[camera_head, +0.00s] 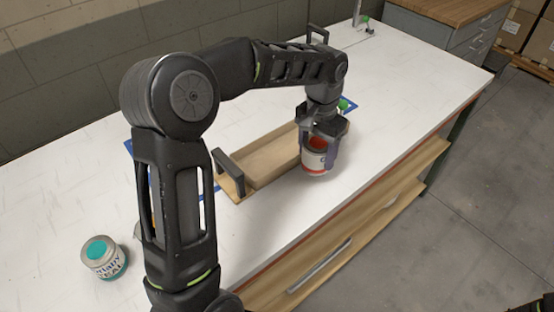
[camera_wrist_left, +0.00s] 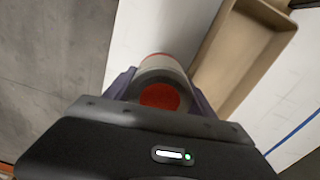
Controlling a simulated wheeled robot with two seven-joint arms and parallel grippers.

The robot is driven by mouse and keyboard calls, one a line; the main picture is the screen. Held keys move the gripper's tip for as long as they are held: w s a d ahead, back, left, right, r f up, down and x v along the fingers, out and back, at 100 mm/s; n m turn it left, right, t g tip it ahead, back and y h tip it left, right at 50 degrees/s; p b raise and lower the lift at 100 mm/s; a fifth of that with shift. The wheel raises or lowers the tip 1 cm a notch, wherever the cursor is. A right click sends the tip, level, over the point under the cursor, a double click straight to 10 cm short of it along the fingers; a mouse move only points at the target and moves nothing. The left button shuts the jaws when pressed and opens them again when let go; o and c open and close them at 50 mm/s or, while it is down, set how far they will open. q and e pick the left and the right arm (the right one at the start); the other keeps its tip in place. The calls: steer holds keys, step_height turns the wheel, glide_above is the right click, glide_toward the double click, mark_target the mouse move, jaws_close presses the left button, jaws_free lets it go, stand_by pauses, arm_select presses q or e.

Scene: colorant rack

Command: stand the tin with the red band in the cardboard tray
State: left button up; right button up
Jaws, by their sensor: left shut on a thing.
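The tin with the red band (camera_head: 316,163) has a red top and a pale label. My left gripper (camera_head: 319,140) is shut on it, and the fingers hide part of its sides. In the left wrist view the tin (camera_wrist_left: 160,70) sits between the fingers, its red end facing the camera. The cardboard tray (camera_head: 240,196) lies on the bench. The tin is at the tray's near right side, outside it in the wrist view, where the tray (camera_wrist_left: 232,85) shows empty. I cannot tell whether the tin touches the bench. My right gripper is not in view.
A teal-topped tin (camera_head: 103,257) stands at the bench's left front. Blue tape (camera_head: 352,107) marks the white bench (camera_head: 400,95) around the tray. A dark handle-like piece (camera_head: 229,172) stands at the tray's left end. A drawer cabinet (camera_head: 468,45) stands at the back right.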

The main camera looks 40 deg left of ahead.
arm_select(q)
steer(key=s+a+r+m+b, duration=0.3)
steer(key=s+a, duration=0.1)
steer(key=a, duration=0.6)
step_height(320, 180, up, 3)
steer(key=m, duration=0.2)
glide_above(255, 170)
step_height(255, 170, down, 6)
steer(key=shift+r+b, duration=0.25)
steer(key=shift+b, duration=0.2)
steer(key=shift+w+f, duration=0.1)
steer(key=shift+f, duration=0.35)
step_height(255, 170, down, 4)
steer(key=shift+r, duration=0.15)
